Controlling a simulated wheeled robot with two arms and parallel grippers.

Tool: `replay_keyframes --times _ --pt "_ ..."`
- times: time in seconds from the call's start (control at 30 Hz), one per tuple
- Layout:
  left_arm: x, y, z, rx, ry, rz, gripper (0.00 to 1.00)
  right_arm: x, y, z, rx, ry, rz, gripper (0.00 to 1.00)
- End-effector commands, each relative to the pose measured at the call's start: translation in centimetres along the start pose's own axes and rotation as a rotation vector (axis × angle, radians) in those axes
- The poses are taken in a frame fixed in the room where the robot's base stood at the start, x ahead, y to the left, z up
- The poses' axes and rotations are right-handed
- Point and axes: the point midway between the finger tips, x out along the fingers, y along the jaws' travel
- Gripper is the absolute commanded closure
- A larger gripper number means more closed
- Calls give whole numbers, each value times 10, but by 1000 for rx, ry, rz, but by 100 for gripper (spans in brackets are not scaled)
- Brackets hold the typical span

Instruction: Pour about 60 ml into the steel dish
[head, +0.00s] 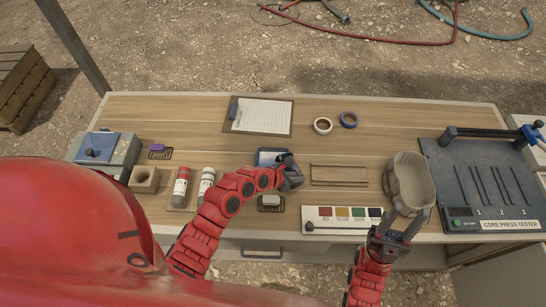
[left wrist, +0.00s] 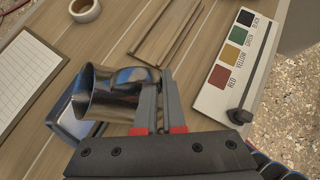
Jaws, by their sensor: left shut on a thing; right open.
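My left gripper (left wrist: 158,115) is shut on a shiny steel cup (left wrist: 105,95), which lies tipped over on its side with its mouth toward the left in the left wrist view. Below and left of the cup is a low, square, bluish dish-like thing (left wrist: 62,122), partly hidden by the cup; I cannot tell if it is the steel dish. It also shows in the head view (head: 268,157), beside my left gripper (head: 290,174). No flowing liquid shows. My right gripper (head: 397,232) is open at the near end of a grey-beige open tub (head: 410,165); touching or not, I cannot tell.
A red bottle (head: 181,186) and a white bottle (head: 206,184) stand left. A clipboard (head: 262,115) and tape rolls (head: 322,126) lie behind. The core press tester (head: 480,180) is right.

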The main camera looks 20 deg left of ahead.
Motion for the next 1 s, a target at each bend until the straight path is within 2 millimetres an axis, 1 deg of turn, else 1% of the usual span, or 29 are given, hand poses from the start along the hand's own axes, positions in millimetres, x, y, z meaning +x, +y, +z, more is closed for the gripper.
replay_keyframes --times 0.33,0.57,1.0 --pt "1 -4 -1 36 1 28 100 0 0 0 0 0 0 55" --pt "8 -19 -6 129 4 107 100 0 0 0 0 0 0 55" --pt "24 -40 -23 337 22 287 100 -2 0 0 0 0 0 55"
